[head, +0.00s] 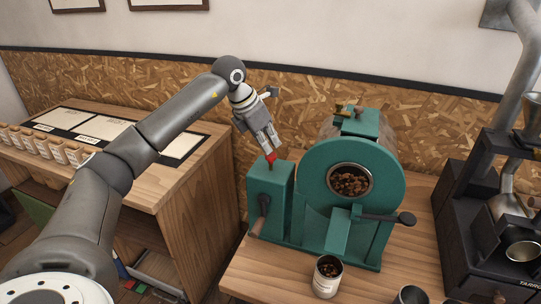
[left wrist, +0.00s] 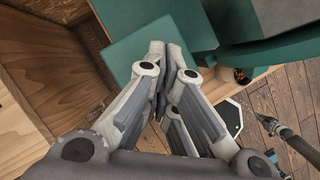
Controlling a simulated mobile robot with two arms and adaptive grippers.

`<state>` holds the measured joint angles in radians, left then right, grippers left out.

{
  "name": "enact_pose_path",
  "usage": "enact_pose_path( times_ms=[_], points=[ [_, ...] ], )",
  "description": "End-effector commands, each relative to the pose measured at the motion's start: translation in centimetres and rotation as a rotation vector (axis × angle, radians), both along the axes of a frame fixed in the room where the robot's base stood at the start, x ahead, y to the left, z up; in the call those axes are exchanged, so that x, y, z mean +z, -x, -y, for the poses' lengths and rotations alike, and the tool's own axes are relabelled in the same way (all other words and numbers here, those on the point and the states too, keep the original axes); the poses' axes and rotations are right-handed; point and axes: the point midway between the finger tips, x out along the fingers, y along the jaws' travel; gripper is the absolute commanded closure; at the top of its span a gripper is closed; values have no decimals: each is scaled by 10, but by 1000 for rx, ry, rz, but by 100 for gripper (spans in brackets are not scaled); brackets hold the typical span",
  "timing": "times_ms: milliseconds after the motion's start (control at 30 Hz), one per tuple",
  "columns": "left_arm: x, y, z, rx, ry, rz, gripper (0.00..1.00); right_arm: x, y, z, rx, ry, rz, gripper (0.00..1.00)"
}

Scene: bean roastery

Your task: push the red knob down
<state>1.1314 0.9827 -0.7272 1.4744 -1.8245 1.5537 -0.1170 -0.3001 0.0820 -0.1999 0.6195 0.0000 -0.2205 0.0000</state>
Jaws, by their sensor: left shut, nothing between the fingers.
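The red knob (head: 271,157) sits on top of the green box at the left of the teal roaster (head: 380,190) in the head view. My left gripper (head: 268,150) is shut and empty, pointing down with its fingertips right at the top of the knob. I cannot tell whether they touch. In the left wrist view the shut fingers (left wrist: 158,50) are over the green box top (left wrist: 130,40), and the knob is hidden behind them.
The roaster has a side crank with a wooden handle (head: 254,228) and a black lever (head: 405,218) in front. A can of beans (head: 327,276) stands before it. A dark machine (head: 480,230) is at the right.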

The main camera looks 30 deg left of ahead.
Motion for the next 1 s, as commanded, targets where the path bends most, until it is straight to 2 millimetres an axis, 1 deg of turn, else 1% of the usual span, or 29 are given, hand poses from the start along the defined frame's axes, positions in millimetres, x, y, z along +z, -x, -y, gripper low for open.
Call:
enact_pose_path(
  times_ms=[100, 867, 1000],
  points=[
    [-6, 0, 0, 0, 0, -1, 100, -4, 0, 0, 0, 0, 0, 100],
    [-33, 0, 0, 0, 0, -1, 100, -21, 0, -3, -1, -4, 0, 100],
    [-27, 0, 0, 0, -1, 0, 100, -17, 0, -3, -1, -4, 0, 100]
  ],
)
